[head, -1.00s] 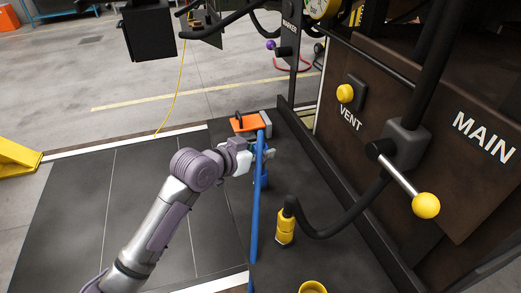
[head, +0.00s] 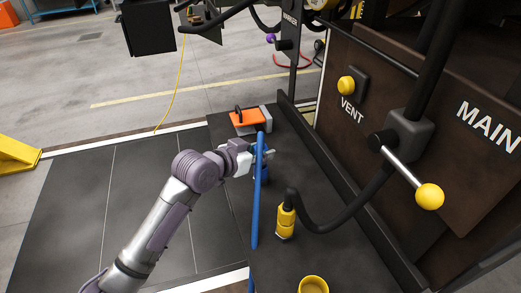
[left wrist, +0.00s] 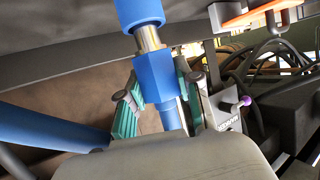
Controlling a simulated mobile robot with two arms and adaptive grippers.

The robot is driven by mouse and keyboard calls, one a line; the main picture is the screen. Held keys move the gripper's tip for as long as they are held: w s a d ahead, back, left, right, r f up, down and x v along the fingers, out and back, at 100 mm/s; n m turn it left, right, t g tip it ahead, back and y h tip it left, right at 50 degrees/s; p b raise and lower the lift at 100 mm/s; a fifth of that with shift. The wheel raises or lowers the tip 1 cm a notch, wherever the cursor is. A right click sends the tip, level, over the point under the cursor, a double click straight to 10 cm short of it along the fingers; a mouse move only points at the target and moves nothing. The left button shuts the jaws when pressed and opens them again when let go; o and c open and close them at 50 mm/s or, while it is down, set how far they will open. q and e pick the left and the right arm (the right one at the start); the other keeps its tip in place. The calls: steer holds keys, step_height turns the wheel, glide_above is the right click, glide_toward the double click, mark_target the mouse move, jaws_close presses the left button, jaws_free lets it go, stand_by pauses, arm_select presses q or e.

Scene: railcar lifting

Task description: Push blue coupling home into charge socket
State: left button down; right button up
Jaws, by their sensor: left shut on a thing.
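My left gripper (head: 262,155) is shut on the blue coupling, just above the black deck. The left wrist view shows the coupling's blue hex body (left wrist: 155,78) between the two green-padded fingers. A bare metal nose (left wrist: 150,40) joins it to a larger blue cylinder (left wrist: 139,12), which appears to be the charge socket. The two are in line, with a band of metal showing between their blue parts. The blue hose (head: 258,200) runs toward the front. My right gripper is not in view.
An orange block with a black handle (head: 247,118) lies just behind the gripper. A yellow coupling (head: 285,222) with a black hose and a yellow ring (head: 313,285) are nearer. The dark wall with the MAIN lever (head: 430,196) rises at right. The left deck is clear.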

arm_select(q)
steer(key=shift+f+b, duration=0.35)
steer(key=shift+f, duration=0.4)
steer(key=c, duration=0.7)
jaws_free()
steer(key=shift+s, duration=0.1)
steer(key=v, duration=1.2)
